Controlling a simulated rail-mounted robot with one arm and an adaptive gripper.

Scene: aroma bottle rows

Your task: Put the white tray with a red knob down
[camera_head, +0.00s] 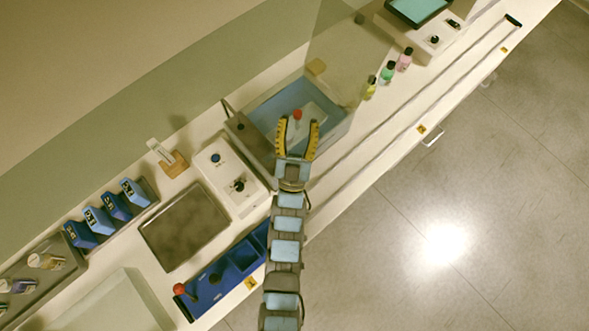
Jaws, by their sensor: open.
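The white tray (320,113) with a red knob (297,114) lies inside the blue-lined basin (272,107), partly hidden behind my gripper. My gripper (298,124) is open above it, with its two yellow-edged fingers spread. The red knob shows between the fingertips. I cannot tell whether the fingers touch the tray or the knob.
A clear panel (345,45) stands by the basin. Small coloured bottles (388,71) stand to its right. To the left are a white control box (228,172), a dark plate (184,227), a blue tray (224,276) and several blue boxes (100,219).

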